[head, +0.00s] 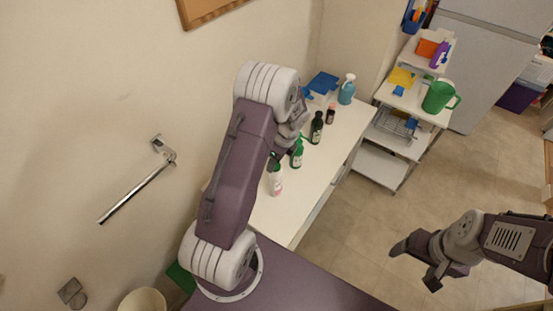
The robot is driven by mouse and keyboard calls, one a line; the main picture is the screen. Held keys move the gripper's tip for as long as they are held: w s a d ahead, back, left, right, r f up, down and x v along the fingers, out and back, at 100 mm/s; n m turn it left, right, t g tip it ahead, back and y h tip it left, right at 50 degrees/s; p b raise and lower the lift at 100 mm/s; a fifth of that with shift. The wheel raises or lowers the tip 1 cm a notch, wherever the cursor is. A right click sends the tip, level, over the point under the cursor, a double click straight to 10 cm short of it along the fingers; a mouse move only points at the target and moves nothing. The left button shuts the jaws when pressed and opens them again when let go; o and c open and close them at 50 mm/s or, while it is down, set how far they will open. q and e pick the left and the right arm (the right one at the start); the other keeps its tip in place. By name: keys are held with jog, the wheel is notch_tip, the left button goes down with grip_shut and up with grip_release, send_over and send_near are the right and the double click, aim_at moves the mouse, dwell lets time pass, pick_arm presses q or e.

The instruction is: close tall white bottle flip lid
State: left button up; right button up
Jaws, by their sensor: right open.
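A white bottle (276,181) with a reddish patch low on it stands upright at the near end of the white counter. Its top is close to my left arm, and I cannot tell whether its flip lid is open or shut. My left arm reaches over the counter's near left part. Its gripper end (277,156) is small and mostly hidden by the arm, just above the white bottle in the picture; I cannot see whether they touch. My right gripper (413,267) is open and empty over the floor at right, well apart from the counter.
On the counter (319,181) stand a green bottle (297,154), a dark bottle (316,129), a small brown bottle (330,114) and a blue spray bottle (347,91). A shelf cart (381,167) stands behind, with a green jug (438,96). A towel bar (137,194) juts from the left wall.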

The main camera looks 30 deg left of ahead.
pick_arm(q)
jog(key=b+v, duration=0.1)
jog(key=v, duration=0.8)
